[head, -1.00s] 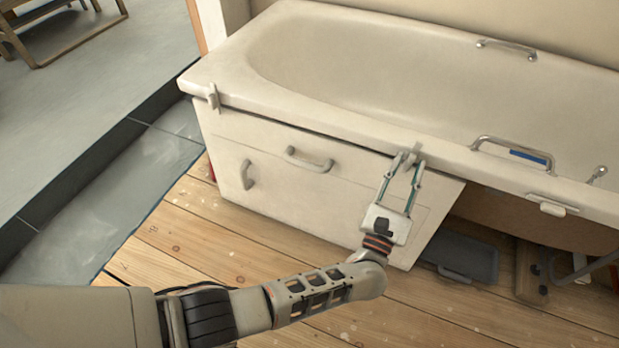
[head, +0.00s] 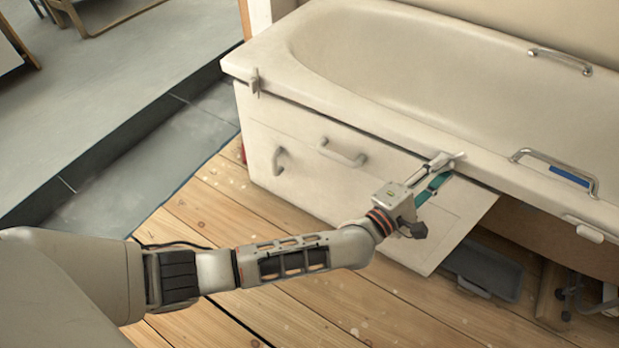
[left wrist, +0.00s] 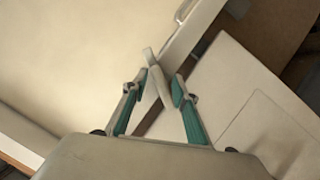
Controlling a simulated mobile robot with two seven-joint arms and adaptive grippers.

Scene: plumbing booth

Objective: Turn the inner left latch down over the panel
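The panel (head: 330,185) is a pale board with handles, standing under the bath's front rim. The inner left latch (head: 456,156) is a small pale bar at the panel's top edge, lying nearly sideways in the head view. My left gripper (head: 441,170) is at this latch. In the left wrist view the latch (left wrist: 153,62) runs aslant between the teal-padded fingertips (left wrist: 160,85), which look closed on it; the contact is partly hidden. The outer left latch (head: 255,82) stands upright at the bath's left end. My right gripper is not in view.
The bathtub (head: 400,75) has chrome grab rails (head: 556,172) on its rims. Right of the panel the space under the bath is open, with a grey tray (head: 486,270) on the floor. The wooden floor (head: 225,215) before the panel is clear except for my arm.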

